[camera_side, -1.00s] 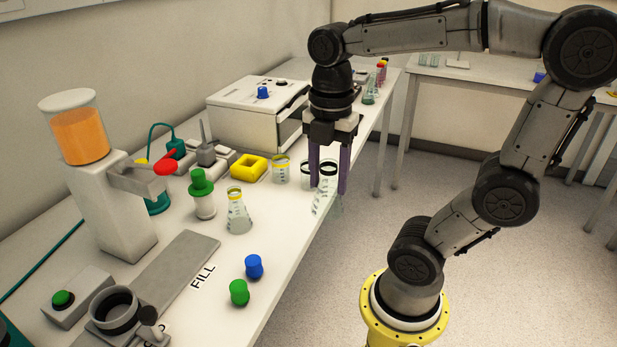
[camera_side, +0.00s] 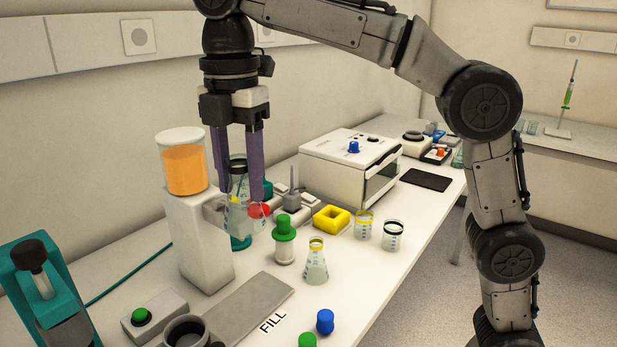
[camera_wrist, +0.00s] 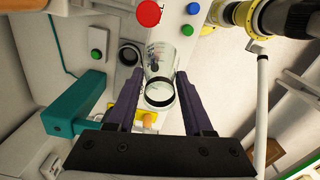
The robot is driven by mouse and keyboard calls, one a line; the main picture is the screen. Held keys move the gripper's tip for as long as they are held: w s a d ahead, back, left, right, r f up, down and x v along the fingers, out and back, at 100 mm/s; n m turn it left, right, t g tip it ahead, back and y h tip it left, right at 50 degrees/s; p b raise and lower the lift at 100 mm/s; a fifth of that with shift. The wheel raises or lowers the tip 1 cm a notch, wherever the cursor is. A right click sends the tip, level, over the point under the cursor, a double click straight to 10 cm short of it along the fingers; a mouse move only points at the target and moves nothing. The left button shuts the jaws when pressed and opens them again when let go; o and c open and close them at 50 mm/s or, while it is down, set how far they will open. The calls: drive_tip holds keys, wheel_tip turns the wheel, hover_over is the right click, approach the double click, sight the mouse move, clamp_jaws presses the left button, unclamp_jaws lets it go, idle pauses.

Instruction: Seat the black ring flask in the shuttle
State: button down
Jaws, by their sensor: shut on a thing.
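My gripper (camera_side: 240,195) is shut on the black ring flask (camera_side: 245,218), a clear conical flask with a black ring round its neck. It holds the flask upright above the bench, in front of the orange juice dispenser. In the wrist view the flask (camera_wrist: 160,72) sits between the purple fingers, its black ring nearest the camera. The shuttle, which I take to be the dark round holder (camera_side: 188,330), is at the near end of the grey track, cut off by the lower edge. A dark round opening (camera_wrist: 130,53) in the wrist view looks like it. The flask is apart from it.
The juice dispenser (camera_side: 192,230) stands left of the flask. A green-capped bottle (camera_side: 284,240), a yellow-ring flask (camera_side: 316,265) and a yellow block (camera_side: 331,219) stand to the right. Blue (camera_side: 325,321) and green (camera_side: 307,341) stoppers are in front. The grey track (camera_side: 250,305) is clear.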

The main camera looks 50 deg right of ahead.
drive_tip(key=w+a+f+n, duration=0.1)
drive_tip(key=w+a+f, duration=0.1)
drive_tip(key=f, duration=0.4)
drive_tip(key=w+a+f+n, duration=0.1)
drive_tip(key=w+a+f, duration=0.2)
drive_tip(key=f, duration=0.4)
drive_tip(key=w+a+f+n, duration=0.2)
drive_tip(key=w+a+f, duration=0.1)
drive_tip(key=f, duration=0.3)
drive_tip(key=shift+w+a+f, duration=0.25)
drive_tip(key=shift+a+f, duration=0.15)
drive_tip(key=shift+a, duration=0.1)
drive_tip(key=shift+f, duration=1.25)
drive_tip(key=shift+c, duration=1.1)
unclamp_jaws()
drive_tip(key=shift+r, duration=0.1)
